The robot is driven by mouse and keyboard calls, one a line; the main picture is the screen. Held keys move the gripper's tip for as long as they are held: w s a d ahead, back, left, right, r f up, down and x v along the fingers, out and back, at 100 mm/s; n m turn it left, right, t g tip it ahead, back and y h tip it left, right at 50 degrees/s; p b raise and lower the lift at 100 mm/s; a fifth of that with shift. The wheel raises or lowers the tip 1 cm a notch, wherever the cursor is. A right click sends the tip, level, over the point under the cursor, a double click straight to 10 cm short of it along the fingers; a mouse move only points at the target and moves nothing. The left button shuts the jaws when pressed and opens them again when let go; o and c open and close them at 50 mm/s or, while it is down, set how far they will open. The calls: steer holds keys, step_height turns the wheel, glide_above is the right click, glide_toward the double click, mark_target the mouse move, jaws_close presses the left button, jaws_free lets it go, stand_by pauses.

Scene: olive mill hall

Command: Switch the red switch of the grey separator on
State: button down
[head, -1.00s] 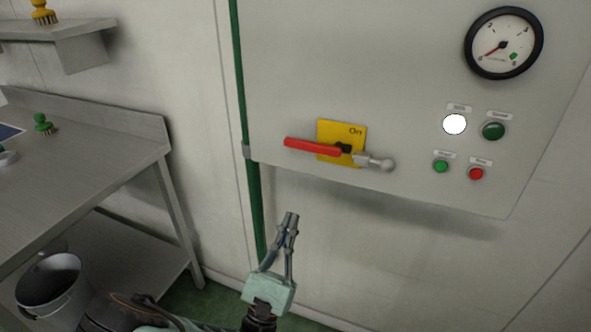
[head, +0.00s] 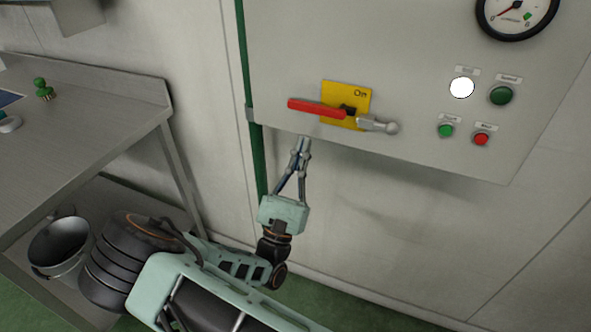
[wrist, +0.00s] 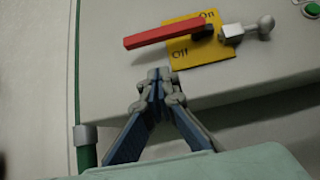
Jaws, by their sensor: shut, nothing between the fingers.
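The grey separator's control box (head: 420,60) fills the upper right of the head view. On it sits a yellow plate (head: 361,98) with "On" at its top right; the wrist view also shows "Off" at the plate's lower left (wrist: 180,53). The red switch (head: 316,107) is a lever pointing left, nearly level, with a grey ball-ended arm (head: 378,124) on the right of its pivot. My gripper (head: 302,142) is shut and empty, just below the red lever near the box's bottom edge. It also shows in the wrist view (wrist: 158,76), apart from the lever.
A white lamp (head: 461,88), green buttons (head: 501,95), a red button (head: 481,139) and a gauge (head: 516,15) are right of the switch. A green pipe (head: 257,165) runs down the box's left side. A metal table (head: 95,120) stands left, a bucket (head: 62,247) below.

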mark_target(321, 107)
steer(key=shift+w+d+r, duration=0.1)
steer(key=shift+w+r, duration=0.1)
steer(key=shift+r, duration=1)
steer(key=shift+w+d+r, duration=0.1)
steer(key=shift+w+r, duration=0.1)
steer(key=shift+r, duration=1)
steer(key=shift+w+a+r+m+h, duration=0.1)
steer(key=shift+w+m+h, duration=0.05)
steer(key=shift+m+h, duration=0.35)
